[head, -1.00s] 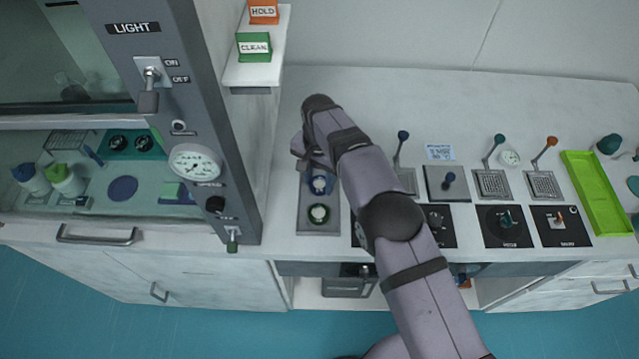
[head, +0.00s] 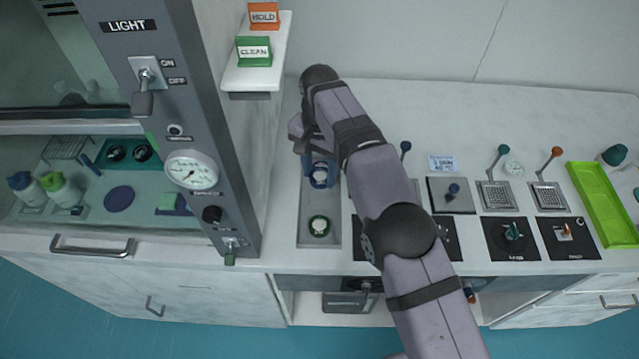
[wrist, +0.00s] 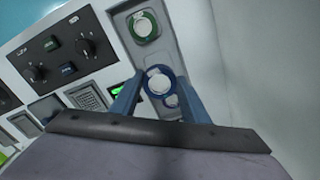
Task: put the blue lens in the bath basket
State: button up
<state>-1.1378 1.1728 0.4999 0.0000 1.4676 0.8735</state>
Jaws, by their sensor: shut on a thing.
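The blue lens (head: 321,174), a blue ring with a pale centre, is at my gripper (head: 308,148) above the far part of a grey tray (head: 319,205). In the wrist view the lens (wrist: 160,82) sits between the two blue-grey fingers of my gripper (wrist: 157,92), which is shut on it. My arm hides part of the tray's surroundings. A wire rack (head: 66,146) stands inside the hood at the left; it looks basket-like, but I cannot tell if it is the bath basket.
A green-ringed lens (head: 319,226) sits in the tray's near part. The hood's grey post (head: 215,120) and a small white shelf (head: 262,60) stand left of my gripper. Several control panels and a lime-green tray (head: 602,205) lie to the right.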

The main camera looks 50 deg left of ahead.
jog(key=shift+r, duration=0.85)
